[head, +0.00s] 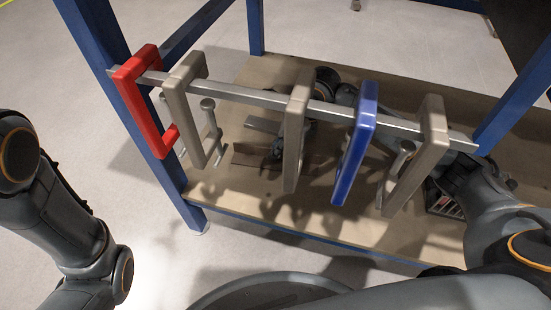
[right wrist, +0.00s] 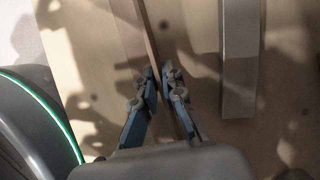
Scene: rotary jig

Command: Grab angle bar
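The angle bar (head: 300,161) is a brownish metal piece lying on the wooden shelf, behind the clamp frames in the head view. In the right wrist view the angle bar (right wrist: 136,28) runs from the top toward the middle, with a thin upright flange. My right gripper (head: 277,152) reaches down to it behind the frames, partly hidden. In the right wrist view the fingertips of my right gripper (right wrist: 157,77) are close together on both sides of the flange and appear to pinch it. My left arm shows at the left; its gripper is out of view.
A silver rail (head: 250,96) crosses above the shelf (head: 235,215). It carries a red frame (head: 135,95), grey frames (head: 295,130) and a blue frame (head: 354,145), close to my right arm. A lighter metal bar (right wrist: 239,60) lies right of the angle bar. Blue posts (head: 95,50) stand around.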

